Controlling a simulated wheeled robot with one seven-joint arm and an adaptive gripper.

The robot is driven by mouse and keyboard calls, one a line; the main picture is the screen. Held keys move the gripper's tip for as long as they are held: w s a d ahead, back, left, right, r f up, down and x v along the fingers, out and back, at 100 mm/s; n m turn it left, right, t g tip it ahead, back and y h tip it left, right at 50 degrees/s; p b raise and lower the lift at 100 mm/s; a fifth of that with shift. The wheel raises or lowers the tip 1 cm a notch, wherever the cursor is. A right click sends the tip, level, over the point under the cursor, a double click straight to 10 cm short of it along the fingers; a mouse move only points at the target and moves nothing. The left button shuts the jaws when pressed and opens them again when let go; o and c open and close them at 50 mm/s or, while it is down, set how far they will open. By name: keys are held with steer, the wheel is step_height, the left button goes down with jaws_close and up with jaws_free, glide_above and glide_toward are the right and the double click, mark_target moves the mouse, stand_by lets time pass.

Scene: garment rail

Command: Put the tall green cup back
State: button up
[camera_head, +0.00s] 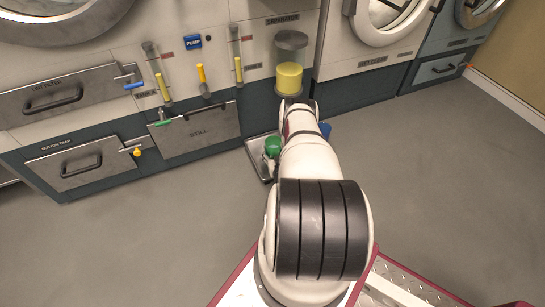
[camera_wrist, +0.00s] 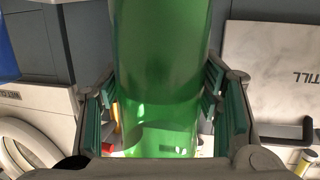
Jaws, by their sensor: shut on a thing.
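The tall green cup (camera_wrist: 158,60) fills the middle of the wrist view, between the teal pads of my gripper (camera_wrist: 157,105). My gripper is shut on it from both sides. In the head view the cup's green top (camera_head: 273,145) shows just left of my arm, over or on a low metal tray (camera_head: 254,158) on the floor. I cannot tell whether the cup touches the tray. My arm hides most of the tray and much of the gripper there.
A blue object (camera_head: 325,129) shows just right of my arm. Behind stands a machine front with a STILL drawer (camera_head: 197,133), coloured valve levers and a glass cylinder of yellow liquid (camera_head: 290,78). The grey floor (camera_head: 430,160) to the right is clear.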

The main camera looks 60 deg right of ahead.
steer(key=shift+w+d, duration=0.35)
steer(key=shift+w, duration=0.05)
steer(key=shift+w+d+f+b, duration=0.15)
steer(key=shift+f+b, duration=0.6)
steer(key=shift+f, duration=0.15)
steer(key=shift+w+d+f+b, duration=0.1)
steer(key=shift+w+f+b, duration=0.05)
steer(key=shift+f+b, duration=0.65)
steer(key=shift+f, duration=0.15)
steer(key=o, duration=1.7)
steer(key=shift+f, duration=0.1)
steer(key=shift+s+a+r, duration=0.2)
steer(key=p+v, duration=0.5)
steer(key=v, duration=0.6)
steer(key=shift+s+a+r, duration=0.1)
steer(key=shift+s+a, duration=0.05)
steer(key=shift+s, duration=0.05)
